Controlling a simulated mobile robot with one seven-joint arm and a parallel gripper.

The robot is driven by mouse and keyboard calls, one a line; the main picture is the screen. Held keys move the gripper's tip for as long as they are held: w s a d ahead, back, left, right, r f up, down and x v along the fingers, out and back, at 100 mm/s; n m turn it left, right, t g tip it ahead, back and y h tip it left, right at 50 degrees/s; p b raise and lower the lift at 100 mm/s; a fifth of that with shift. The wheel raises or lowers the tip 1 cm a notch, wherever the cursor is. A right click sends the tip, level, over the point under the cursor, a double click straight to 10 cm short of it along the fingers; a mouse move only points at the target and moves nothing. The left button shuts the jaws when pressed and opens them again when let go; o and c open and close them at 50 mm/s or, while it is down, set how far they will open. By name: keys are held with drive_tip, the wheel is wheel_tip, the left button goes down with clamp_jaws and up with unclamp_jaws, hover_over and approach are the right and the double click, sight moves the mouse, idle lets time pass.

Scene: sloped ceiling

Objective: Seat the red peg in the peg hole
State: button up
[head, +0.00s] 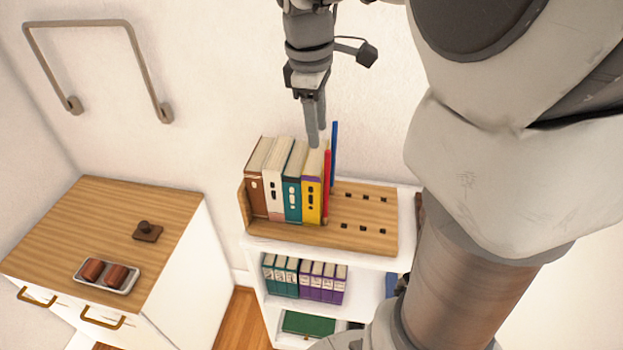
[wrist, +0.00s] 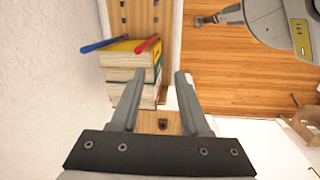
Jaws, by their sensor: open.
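The red peg (head: 327,185) stands upright against the right side of the book row in the head view. In the wrist view the red peg (wrist: 147,43) lies beyond the fingertips, beside the yellow book. I cannot tell whether its foot is in a hole. A blue peg (head: 334,150) stands upright behind it, also visible in the wrist view (wrist: 98,45). Several dark peg holes (head: 365,198) show in two rows in the wooden rack (head: 386,214), right of the pegs. My gripper (head: 317,142) points down over the tops of the books, open, with nothing between its fingers (wrist: 157,80).
Thick books (head: 292,180) fill the rack's left part. The rack tops a white shelf (head: 375,270) with more books below. A wooden-topped cabinet (head: 90,215) holding a small tray (head: 125,288) stands left. The wall is close behind; the rack's right part is clear.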

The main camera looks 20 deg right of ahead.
drive_tip(key=s+a+m+t, duration=0.2)
drive_tip(key=s+a+m, duration=0.2)
drive_tip(key=s, duration=0.3)
drive_tip(key=s+a+m+t+y, duration=0.1)
drive_tip(key=s+a+m+t, duration=0.1)
drive_tip(key=s+a+m, duration=0.2)
drive_tip(key=s+m, duration=0.2)
drive_tip(key=s, duration=0.2)
drive_tip(key=shift+s+f+t, duration=0.15)
drive_tip(key=shift+s+t, duration=0.05)
drive_tip(key=shift+t, duration=0.2)
idle(0.4)
